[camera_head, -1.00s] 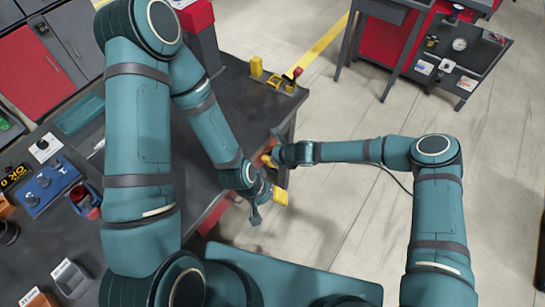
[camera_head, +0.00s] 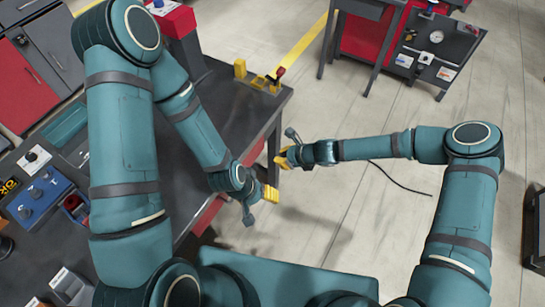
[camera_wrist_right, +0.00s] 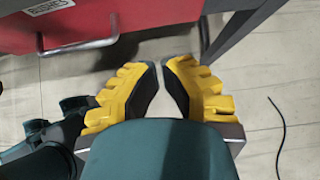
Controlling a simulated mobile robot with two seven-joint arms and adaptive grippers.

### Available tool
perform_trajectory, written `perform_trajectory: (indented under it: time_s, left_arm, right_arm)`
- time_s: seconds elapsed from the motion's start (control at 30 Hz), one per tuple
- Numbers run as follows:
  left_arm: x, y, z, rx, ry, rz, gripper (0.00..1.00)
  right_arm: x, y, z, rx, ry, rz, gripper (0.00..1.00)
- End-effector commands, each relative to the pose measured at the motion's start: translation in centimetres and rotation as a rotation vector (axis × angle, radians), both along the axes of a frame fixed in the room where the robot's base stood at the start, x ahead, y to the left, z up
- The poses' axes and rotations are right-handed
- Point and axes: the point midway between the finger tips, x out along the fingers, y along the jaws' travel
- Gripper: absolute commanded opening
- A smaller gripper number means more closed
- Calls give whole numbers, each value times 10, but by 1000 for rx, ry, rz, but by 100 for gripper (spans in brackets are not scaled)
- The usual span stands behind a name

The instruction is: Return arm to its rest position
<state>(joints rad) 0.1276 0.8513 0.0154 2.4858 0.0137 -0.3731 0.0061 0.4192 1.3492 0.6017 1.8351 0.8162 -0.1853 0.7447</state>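My right gripper (camera_head: 283,158) is just off the right edge of the dark workbench, over the floor, at the end of my nearly level right forearm. In the right wrist view, its two yellow fingers with black pads (camera_wrist_right: 162,64) have a gap between them and nothing in it. My left gripper (camera_head: 268,193) hangs lower, close to the bench's front right side, with yellow finger pads showing. It is seen too small and at too steep an angle to tell its opening. No object shows in either gripper.
The dark workbench (camera_head: 238,119) carries yellow fixtures (camera_head: 262,81) at its far corner and a blue control box (camera_head: 40,198) at left. A red-and-grey stand (camera_head: 365,42) is at the back. A dark cable (camera_head: 400,180) lies on the open floor to the right.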

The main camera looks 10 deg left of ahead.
Motion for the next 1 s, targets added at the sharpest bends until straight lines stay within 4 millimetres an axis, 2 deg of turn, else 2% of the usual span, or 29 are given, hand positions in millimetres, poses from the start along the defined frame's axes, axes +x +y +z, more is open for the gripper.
perform_trajectory:
  time_s: [0.17, 0.47, 0.57, 0.67, 0.77, 0.9, 1.0]
  left_arm:
    - [0, 0, 2, 0, -1, 0, 62]
    - [1, 0, 2, 0, -2, 1, 62]
    - [0, 0, 1, 0, -1, 0, 62]
    - [0, 0, -1, 0, 1, -1, 62]
    - [-1, 0, -4, -1, 2, -2, 62]
    - [-2, 0, -7, -1, 5, -4, 62]
    - [-3, -1, -8, -1, 5, -5, 62]
  right_arm:
    - [-4, -10, 11, 0, 1, 0, 0]
    - [-6, -12, 12, -4, -3, 6, 0]
    - [-19, -19, 8, -66, -62, 96, 0]
    - [-49, -40, 1, -210, -209, 328, 0]
    - [-87, -76, -3, -384, -398, 652, 0]
    - [-131, -126, 5, -559, -621, 1073, 0]
    - [-153, -150, 14, -622, -732, 1289, 0]
